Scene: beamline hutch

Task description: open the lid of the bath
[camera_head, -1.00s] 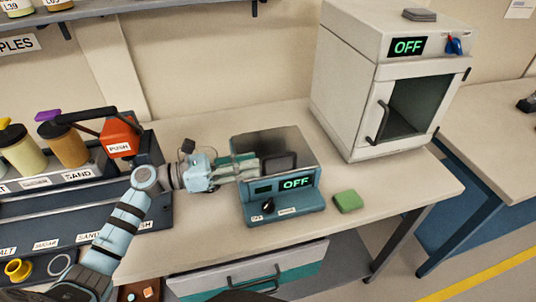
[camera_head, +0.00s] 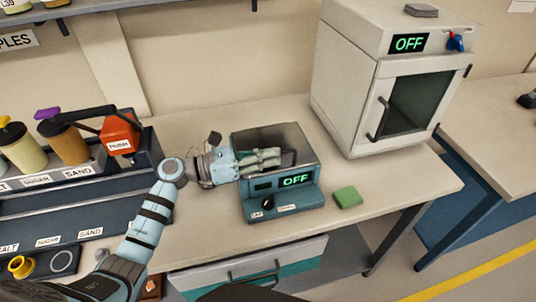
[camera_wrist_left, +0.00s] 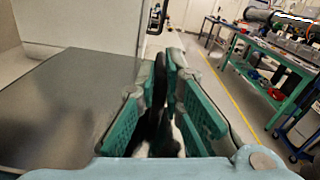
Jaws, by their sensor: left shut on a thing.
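The bath (camera_head: 287,203) is a teal box with a dial and a green OFF display, standing on the bench. Its grey metal lid (camera_head: 264,137) lies closed on top and fills the left of the left wrist view (camera_wrist_left: 65,105). A dark lid handle (camera_head: 289,158) stands near the lid's front edge, partly hidden by my fingers. My left gripper (camera_head: 276,157) reaches in from the left above the lid. In the left wrist view its green-padded fingers (camera_wrist_left: 165,95) are shut on the dark handle (camera_wrist_left: 159,80). My right gripper is not in view.
A green sponge-like block (camera_head: 347,197) lies right of the bath. A white oven (camera_head: 350,85) with an OFF display stands behind to the right. A dispenser rack (camera_head: 80,180) with bottles stands at left. Bare bench lies behind the bath.

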